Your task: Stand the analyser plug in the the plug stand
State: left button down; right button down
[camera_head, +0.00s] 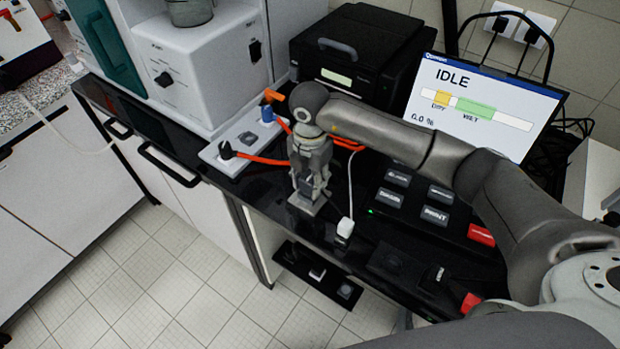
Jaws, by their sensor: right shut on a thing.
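My right gripper (309,190) points down over the black bench, left of its keypad. It is shut on a small dark grey piece that I take for the analyser plug (307,186), mostly hidden between the fingers. Right under it is a small light grey plate, seemingly the plug stand (306,207), near the bench's front edge. I cannot tell whether the plug touches the stand or is seated in it. A white plug (344,229) with a white cable stands to the right of the gripper. My left gripper is out of view.
A white power strip (208,154) holds a black plug (226,150) and a blue plug (267,114); orange cables run toward the gripper. A white machine (200,75), black printer (350,55), keypad (425,200) and IDLE screen (480,105) surround the work area.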

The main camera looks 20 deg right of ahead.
aim_at(310, 177)
jog(key=shift+f+b, duration=0.35)
jog(key=shift+f, duration=0.1)
jog(key=c, duration=0.9)
grip_release()
jog(key=shift+c, duration=0.2)
jog(key=shift+o, duration=0.2)
notch_tip(310, 177, up, 12)
jog(key=shift+r, duration=0.1)
